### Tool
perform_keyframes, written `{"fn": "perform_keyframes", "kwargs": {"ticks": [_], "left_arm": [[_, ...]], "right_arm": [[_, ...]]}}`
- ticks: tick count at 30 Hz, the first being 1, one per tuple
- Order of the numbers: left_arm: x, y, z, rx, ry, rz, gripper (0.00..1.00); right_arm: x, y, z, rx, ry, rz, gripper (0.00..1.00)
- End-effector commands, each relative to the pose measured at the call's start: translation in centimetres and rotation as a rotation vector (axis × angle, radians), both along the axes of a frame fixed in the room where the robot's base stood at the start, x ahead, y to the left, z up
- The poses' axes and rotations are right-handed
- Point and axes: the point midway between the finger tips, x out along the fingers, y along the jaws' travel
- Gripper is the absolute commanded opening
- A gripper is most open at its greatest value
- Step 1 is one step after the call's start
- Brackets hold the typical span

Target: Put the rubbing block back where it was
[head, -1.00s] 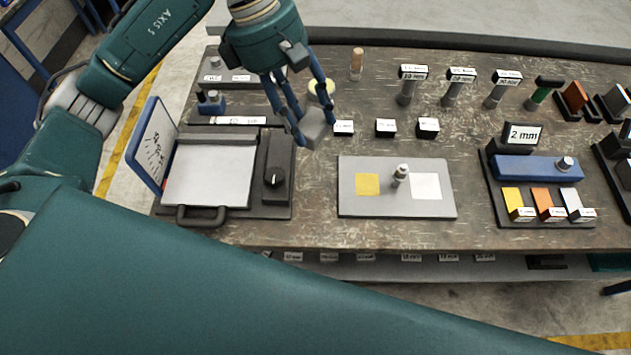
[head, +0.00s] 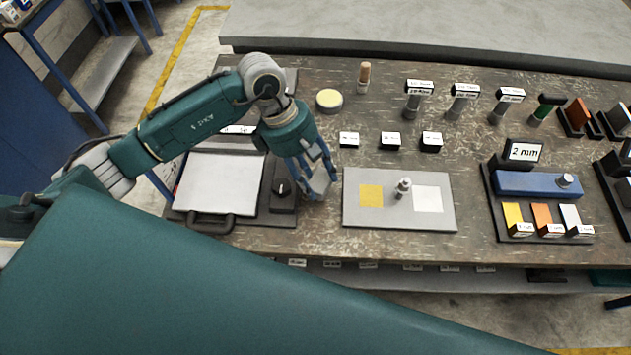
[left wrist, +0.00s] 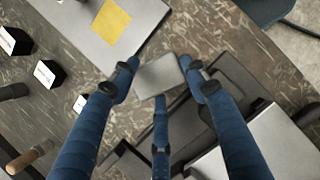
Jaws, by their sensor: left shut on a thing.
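The rubbing block, a small plain grey block (head: 321,182), is between the fingers of my left gripper (head: 318,186). In the left wrist view the block (left wrist: 160,76) sits between the blue fingertips of the gripper (left wrist: 161,88), which is shut on it. The block is over the bench, in the bare gap between the hot-plate-like unit with a black knob (head: 283,188) and the grey plate with yellow and white squares (head: 385,215). I cannot tell whether it touches the bench top. My right gripper is not in view.
A small metal piece (head: 403,187) stands on the grey plate. Several labelled black blocks (head: 390,140) and a round yellow-topped tin (head: 329,100) are behind the gripper. A blue gauge block (head: 535,183) stands to the right. The bench's front edge (head: 330,250) is close.

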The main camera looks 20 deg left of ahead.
Motion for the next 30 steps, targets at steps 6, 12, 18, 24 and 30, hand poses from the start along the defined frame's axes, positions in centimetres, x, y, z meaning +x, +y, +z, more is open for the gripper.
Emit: {"fn": "perform_keyframes", "kwargs": {"ticks": [6,12,18,24,30], "left_arm": [[-0.1,-0.1,-3.1,-0.002,0.005,0.001,0.21],[0.0,0.0,-3.6,0.000,-0.001,-0.001,0.21],[0.0,0.0,-4.0,0.000,0.000,-0.001,0.21],[-0.1,0.0,-3.9,0.000,0.001,0.000,0.64],[-0.1,0.0,-3.8,0.000,0.001,0.000,0.64]], "right_arm": [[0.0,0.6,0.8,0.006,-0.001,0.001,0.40],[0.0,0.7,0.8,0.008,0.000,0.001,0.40],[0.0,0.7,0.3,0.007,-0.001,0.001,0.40],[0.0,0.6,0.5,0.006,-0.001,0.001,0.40],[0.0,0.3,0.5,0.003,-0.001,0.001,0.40]]}}
